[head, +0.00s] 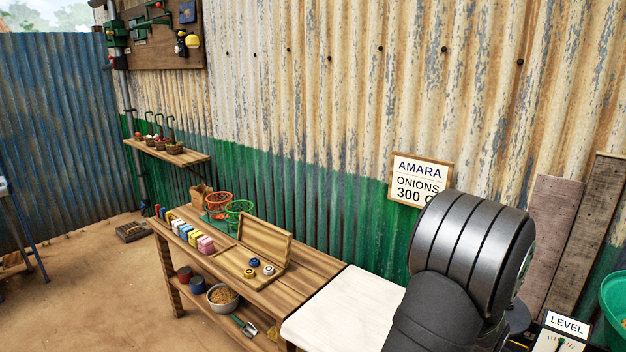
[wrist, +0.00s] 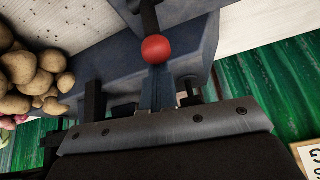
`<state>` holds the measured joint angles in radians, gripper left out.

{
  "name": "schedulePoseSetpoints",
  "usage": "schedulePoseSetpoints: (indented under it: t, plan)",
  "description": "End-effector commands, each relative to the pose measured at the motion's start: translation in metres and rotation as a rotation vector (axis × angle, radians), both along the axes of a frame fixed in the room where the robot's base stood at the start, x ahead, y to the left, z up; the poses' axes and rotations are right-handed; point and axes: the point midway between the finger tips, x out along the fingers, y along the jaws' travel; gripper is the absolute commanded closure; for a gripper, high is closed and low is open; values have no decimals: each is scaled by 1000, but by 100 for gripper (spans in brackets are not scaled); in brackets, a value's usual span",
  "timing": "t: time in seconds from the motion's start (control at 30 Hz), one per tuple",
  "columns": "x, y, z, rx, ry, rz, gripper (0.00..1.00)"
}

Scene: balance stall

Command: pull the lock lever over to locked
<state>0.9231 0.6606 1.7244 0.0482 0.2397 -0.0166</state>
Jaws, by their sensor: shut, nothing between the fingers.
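In the wrist view, a lever with a round red knob (wrist: 156,49) and a dark rod (wrist: 148,16) stands in front of a blue-grey housing (wrist: 185,42). My gripper (wrist: 157,74) is shut and empty, its narrow fingers together just below the knob in the picture. The fingertips look very close to the knob; I cannot tell whether they touch. No lock marking shows. In the head view my arm covers the right side, and neither the lever nor my fingers can be seen.
Potatoes (wrist: 35,75) lie close on the left in the wrist view. In the head view, a LEVEL sign (head: 567,324) and a green basin (head: 614,298) are at right. A pale counter (head: 335,308) is clear beside a wooden bench (head: 310,262). A corrugated wall (head: 320,100) stands behind.

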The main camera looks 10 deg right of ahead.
Motion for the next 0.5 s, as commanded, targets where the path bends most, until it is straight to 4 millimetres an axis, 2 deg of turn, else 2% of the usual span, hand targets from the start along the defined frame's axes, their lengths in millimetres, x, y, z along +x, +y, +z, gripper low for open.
schedulePoseSetpoints:
  t: [0.03, 0.5]
  plan:
    - [3, 3, -5, 18, 9, 5, 100]
    - [10, -5, -1, 9, 2, 6, 100]
